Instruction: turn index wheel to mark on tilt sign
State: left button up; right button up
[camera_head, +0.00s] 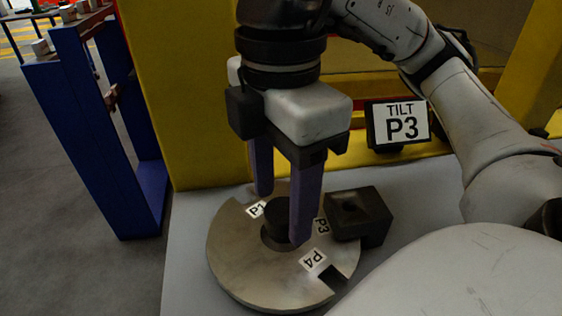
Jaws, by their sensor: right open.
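The index wheel (235,255) is a flat metal disc with notches in its rim, lying on a grey surface. Labels P1 (256,209), P3 (321,226) and P4 (313,260) show on it; any other label is hidden. A dark round hub (277,214) stands at its middle. The tilt sign (401,124) reads "TILT P3". My right gripper (279,216) points down over the wheel with its purple fingers apart, one on each side of the hub in the picture. I cannot tell whether they touch it. My left gripper is not in view.
A dark block (359,216) sits at the wheel's right edge, near the P3 label. A yellow frame (180,90) stands behind the grey surface (187,222). A blue stand (95,140) is on the floor at left. My right arm covers the right side.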

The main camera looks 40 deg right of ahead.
aim_at(282, 211)
notch_tip(282, 211, up, 7)
jog(key=p, duration=0.3)
jog(key=shift+r, duration=0.15)
jog(key=shift+s, duration=0.1)
